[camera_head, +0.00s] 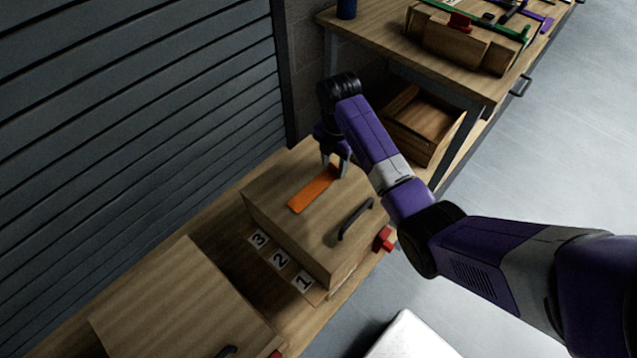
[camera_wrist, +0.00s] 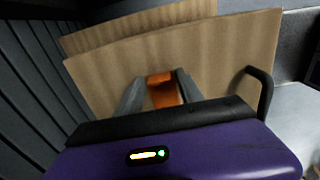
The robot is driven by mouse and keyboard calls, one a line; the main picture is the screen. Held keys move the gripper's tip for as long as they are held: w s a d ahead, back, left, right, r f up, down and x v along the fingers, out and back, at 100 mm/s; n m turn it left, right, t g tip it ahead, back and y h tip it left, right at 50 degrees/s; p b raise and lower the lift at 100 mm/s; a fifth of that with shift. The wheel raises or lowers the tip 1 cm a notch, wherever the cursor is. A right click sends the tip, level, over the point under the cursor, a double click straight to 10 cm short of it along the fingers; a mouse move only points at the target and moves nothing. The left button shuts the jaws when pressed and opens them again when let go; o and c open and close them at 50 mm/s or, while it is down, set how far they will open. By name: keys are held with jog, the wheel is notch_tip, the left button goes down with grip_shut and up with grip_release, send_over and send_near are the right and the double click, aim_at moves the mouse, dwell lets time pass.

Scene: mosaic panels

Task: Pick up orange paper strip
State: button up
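The orange paper strip (camera_head: 312,190) lies flat on top of a closed wooden box (camera_head: 280,208) in the head view. My gripper (camera_head: 334,172) is over the far right end of the strip, with its fingers pointing down. In the wrist view, the orange strip (camera_wrist: 163,88) shows between the two grey fingers of my gripper (camera_wrist: 160,84). The fingers are apart, one on each side of the strip. I cannot tell whether the fingertips touch the box top.
Number cards (camera_head: 280,260) lie by the box. Another wooden box (camera_head: 180,305) is nearer. A workbench (camera_head: 385,35) stands behind; a shutter wall (camera_head: 130,100) is at left.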

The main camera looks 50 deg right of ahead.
grip_shut()
jog(key=shift+r, duration=0.1)
jog(key=shift+r, duration=0.45)
notch_tip(320, 180, up, 19)
jog(key=p, duration=1)
jog(key=shift+w+r, duration=0.15)
jog(key=shift+r, duration=0.75)
